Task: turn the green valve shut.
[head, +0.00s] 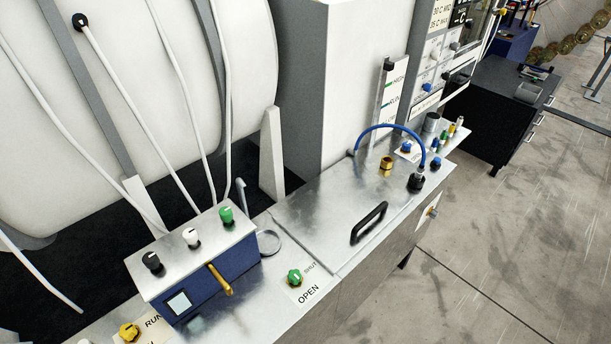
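A green valve knob (294,277) sits on a pale label plate (308,287) on the metal bench top, near the bottom middle of the head view. The plate reads "SHUT" beside the knob's upper right and "OPEN" below it. The knob has a light mark on top, too small to tell which word it points at. Neither of my grippers is in view, and nothing touches the knob.
Left of the valve stands a blue box (217,277) with black, white and green knobs and a brass lever (220,280). A yellow knob (129,332) is at bottom left. Right of the valve is a metal lid with a black handle (369,222) and a blue hose (390,127).

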